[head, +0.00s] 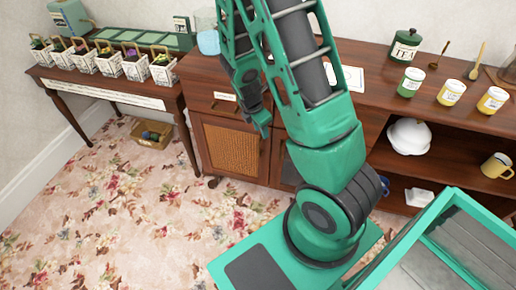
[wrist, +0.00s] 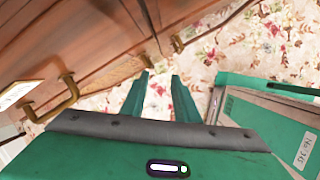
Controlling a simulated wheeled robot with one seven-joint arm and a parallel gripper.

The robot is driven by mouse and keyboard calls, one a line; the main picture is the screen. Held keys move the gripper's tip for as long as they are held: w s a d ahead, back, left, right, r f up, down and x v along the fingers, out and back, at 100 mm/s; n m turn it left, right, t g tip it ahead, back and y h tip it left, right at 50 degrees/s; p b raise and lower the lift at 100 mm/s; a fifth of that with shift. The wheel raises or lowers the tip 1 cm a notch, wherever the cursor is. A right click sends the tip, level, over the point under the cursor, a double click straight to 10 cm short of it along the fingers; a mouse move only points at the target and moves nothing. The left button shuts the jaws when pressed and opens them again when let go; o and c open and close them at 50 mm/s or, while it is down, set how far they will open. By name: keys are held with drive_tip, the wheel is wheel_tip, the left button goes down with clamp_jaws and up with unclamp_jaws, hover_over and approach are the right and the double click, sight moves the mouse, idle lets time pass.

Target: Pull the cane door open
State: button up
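The cane door (head: 231,148) is a wood-framed panel with woven cane at the left end of the brown sideboard, and it looks shut. My gripper (head: 262,124) hangs in front of its upper right part in the head view, partly hiding that edge. In the wrist view my gripper (wrist: 165,76) has two green fingers apart, with only carpet showing between them. A strip of cane (wrist: 127,70) lies left of the fingers. A brass fitting (wrist: 177,43) shows just beyond the fingertips; I see no contact with it.
A drawer with a brass handle (wrist: 66,96) is beside my gripper. Jars (head: 411,82) and a mug (head: 497,166) stand on the sideboard. A side table (head: 110,97) with potted plants and a box (head: 151,134) are at left. The flowered carpet (head: 130,210) before the door is clear.

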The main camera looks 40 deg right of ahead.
sight(259, 148)
drive_tip(key=w+f+n, duration=0.1)
drive_tip(key=f, duration=0.4)
drive_tip(key=w+d+f+n, duration=0.1)
drive_tip(key=f+n, duration=0.1)
drive_tip(key=f, duration=0.4)
drive_tip(key=w+d+f+n, duration=0.1)
drive_tip(key=w+f+n, duration=0.1)
drive_tip(key=f, duration=0.3)
drive_tip(key=shift+w+d+f+t, duration=0.15)
drive_tip(key=shift+d+t, duration=0.1)
drive_tip(key=shift+t, duration=0.15)
clamp_jaws()
